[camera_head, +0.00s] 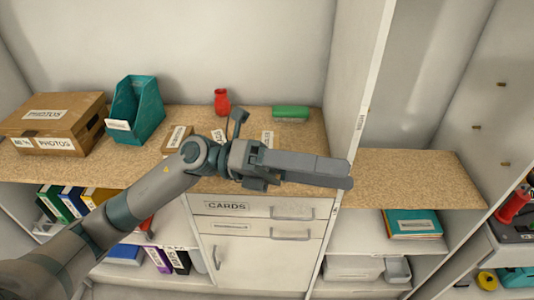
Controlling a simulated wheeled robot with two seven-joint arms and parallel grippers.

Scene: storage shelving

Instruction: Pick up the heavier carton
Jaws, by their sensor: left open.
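A small brown carton (174,145) with a white label sits on the speckled counter, left of my left gripper and just behind my arm. White labels (267,140) show behind the gripper; what they are on is mostly hidden by my arm. A large cardboard box (67,118) marked PHOTOS stands at the far left of the counter. Which carton is heavier cannot be told by sight. My left gripper (345,175) is open and empty, reaching right across the counter's front edge. The fingers overlap in this view, so their gap is hard to see. My right gripper is not in view.
A teal file holder (138,108), a red vase (222,101) and a green item (290,113) stand on the counter (310,140). A drawer marked CARDS (245,207) is below. An upright panel (362,100) divides it from an empty shelf (410,175) at right.

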